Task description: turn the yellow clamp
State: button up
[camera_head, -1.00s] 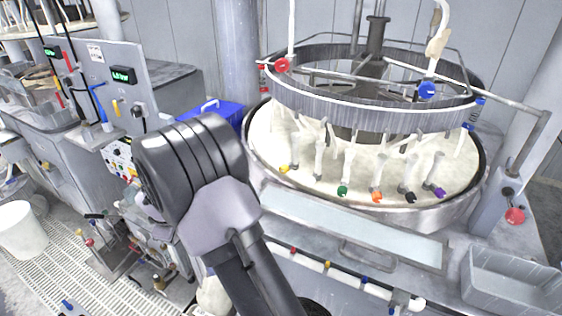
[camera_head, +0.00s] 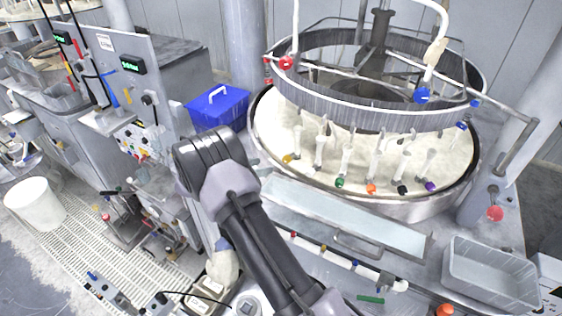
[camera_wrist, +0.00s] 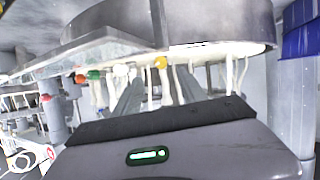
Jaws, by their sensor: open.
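The yellow clamp (camera_head: 288,158) sits at the left end of a row of coloured clamps, at the lower end of a pale post on the round polishing platen (camera_head: 262,140). In the wrist view the yellow clamp (camera_wrist: 160,62) lies just beyond the fingers, near the middle. I cannot tell any contact between fingers and clamp. In the head view my gripper is hidden behind my own arm.
Green (camera_head: 340,182), orange (camera_head: 371,188), black and purple clamps stand to the right of the yellow one. A pale tray (camera_head: 345,215) runs along the platen's front. A blue box (camera_head: 218,108) stands left of the platen. A control panel (camera_head: 125,75) stands further left.

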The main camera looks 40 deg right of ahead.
aim_at(284, 161)
jog(key=x, duration=1)
jog(key=shift+f, duration=0.1)
grip_shut()
